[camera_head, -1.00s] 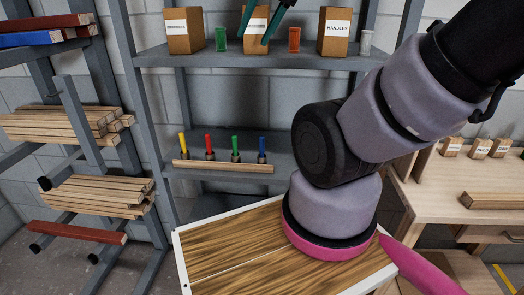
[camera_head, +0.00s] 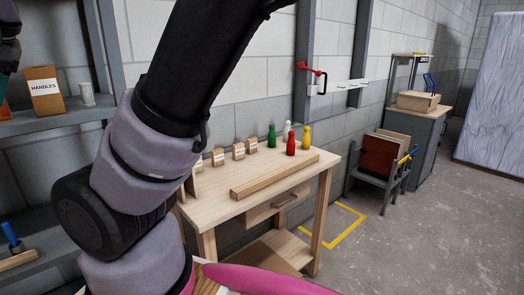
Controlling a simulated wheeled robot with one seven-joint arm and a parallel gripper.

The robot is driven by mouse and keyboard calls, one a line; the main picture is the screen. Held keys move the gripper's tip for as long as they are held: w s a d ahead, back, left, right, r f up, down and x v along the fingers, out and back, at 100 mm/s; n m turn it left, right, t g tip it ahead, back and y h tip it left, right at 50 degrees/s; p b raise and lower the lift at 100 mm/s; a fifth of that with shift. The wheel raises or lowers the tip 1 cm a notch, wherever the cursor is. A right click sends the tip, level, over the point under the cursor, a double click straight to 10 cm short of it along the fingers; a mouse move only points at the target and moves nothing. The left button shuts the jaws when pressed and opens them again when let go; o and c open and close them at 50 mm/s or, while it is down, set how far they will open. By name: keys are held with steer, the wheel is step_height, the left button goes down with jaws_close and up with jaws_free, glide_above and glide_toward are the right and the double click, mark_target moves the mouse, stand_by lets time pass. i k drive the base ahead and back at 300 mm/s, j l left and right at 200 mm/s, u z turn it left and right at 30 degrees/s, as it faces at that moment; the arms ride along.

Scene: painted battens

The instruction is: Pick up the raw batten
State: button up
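A raw, unpainted batten (camera_head: 275,175) lies on top of the light wooden workbench (camera_head: 226,218), running from lower left to upper right. Another bare batten (camera_head: 18,261) shows partly on a grey shelf at the left edge. My gripper (camera_head: 5,78) is only partly in view at the far left edge, as a dark body with a bit of teal. It is well away from the batten on the bench. Its fingers are mostly cut off, so whether it is open or shut does not show. My arm crosses the left part of the view and hides part of the bench.
Small labelled boxes (camera_head: 238,151) and red, green, white and yellow bottles (camera_head: 291,142) stand behind the batten. A rack with boards (camera_head: 384,158) and a grey cabinet (camera_head: 428,140) stand further right. The floor (camera_head: 420,245) at the right is clear.

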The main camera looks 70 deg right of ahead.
mark_target(242, 191)
steer(key=k+l+z, duration=0.1)
steer(key=z, duration=0.3)
steer(key=k+l+z, duration=0.15)
steer(key=z, duration=0.2)
steer(key=k+l+z, duration=0.15)
steer(key=z, duration=1.1)
